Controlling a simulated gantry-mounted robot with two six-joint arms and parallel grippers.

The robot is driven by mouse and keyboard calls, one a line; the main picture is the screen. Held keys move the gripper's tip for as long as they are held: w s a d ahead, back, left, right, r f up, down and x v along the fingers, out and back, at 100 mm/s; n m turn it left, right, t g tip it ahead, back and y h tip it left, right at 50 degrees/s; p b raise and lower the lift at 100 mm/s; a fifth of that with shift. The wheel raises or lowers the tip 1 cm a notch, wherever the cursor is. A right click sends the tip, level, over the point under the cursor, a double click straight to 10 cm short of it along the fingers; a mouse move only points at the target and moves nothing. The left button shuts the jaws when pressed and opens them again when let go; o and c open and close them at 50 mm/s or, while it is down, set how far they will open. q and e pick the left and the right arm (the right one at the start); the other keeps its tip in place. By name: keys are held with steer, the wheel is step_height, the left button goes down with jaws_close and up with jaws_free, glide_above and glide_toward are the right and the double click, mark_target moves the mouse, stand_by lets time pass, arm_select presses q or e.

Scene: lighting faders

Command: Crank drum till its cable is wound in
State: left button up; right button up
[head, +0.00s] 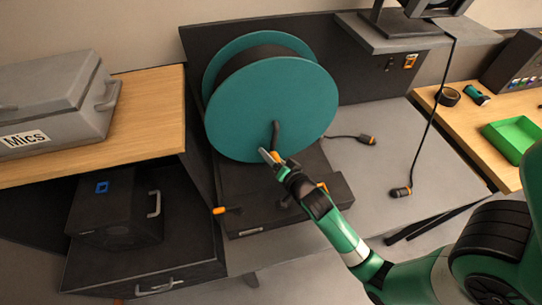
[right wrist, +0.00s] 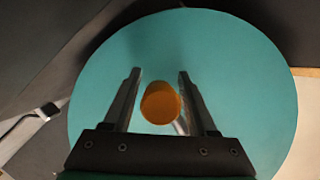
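The teal drum (head: 245,95) stands on a dark base (head: 245,185). A dark crank arm (head: 276,132) is on its front disc. In the right wrist view the crank's orange knob (right wrist: 160,103) lies between the two fingers. My right gripper (head: 268,156) is at the lower part of the disc. In the right wrist view it (right wrist: 159,85) is open, with gaps beside the knob; I cannot tell any contact. My left gripper is not in view.
A grey Mics case (head: 55,105) sits on the wooden shelf at left. A black box (head: 115,210) stands below. Another cable hangs at right, its connector (head: 401,192) on the grey table. A green tray (head: 512,138) is at far right. The table's middle right is mostly clear.

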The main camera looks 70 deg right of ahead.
jaws_close()
steer(key=shift+r, duration=0.1)
stand_by(1.1)
